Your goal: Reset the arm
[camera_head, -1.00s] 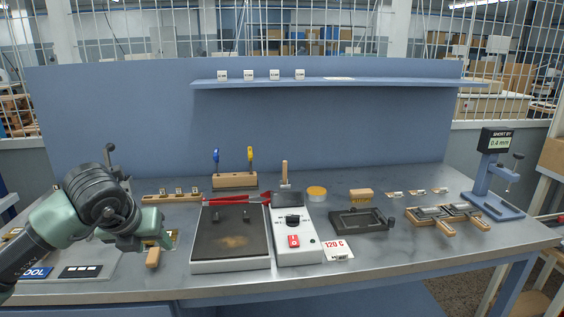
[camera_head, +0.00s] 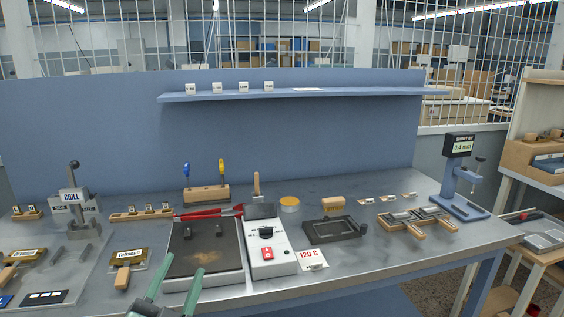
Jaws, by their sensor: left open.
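My left gripper (camera_head: 175,287) shows at the bottom edge. Its two green fingers are apart and empty, in front of the hot plate. Most of that arm is out of view. A brass stamping tool with a wooden handle (camera_head: 123,276) lies on the bench to the left of the hot plate, apart from the gripper. My right gripper is not in view.
The hot plate (camera_head: 208,286) has a white control box (camera_head: 270,262) at its right. A CHILL stand (camera_head: 82,222) and another wooden-handled stamp (camera_head: 10,270) are at the left. A dark frame tray (camera_head: 335,230) and a gauge stand (camera_head: 462,206) are at the right.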

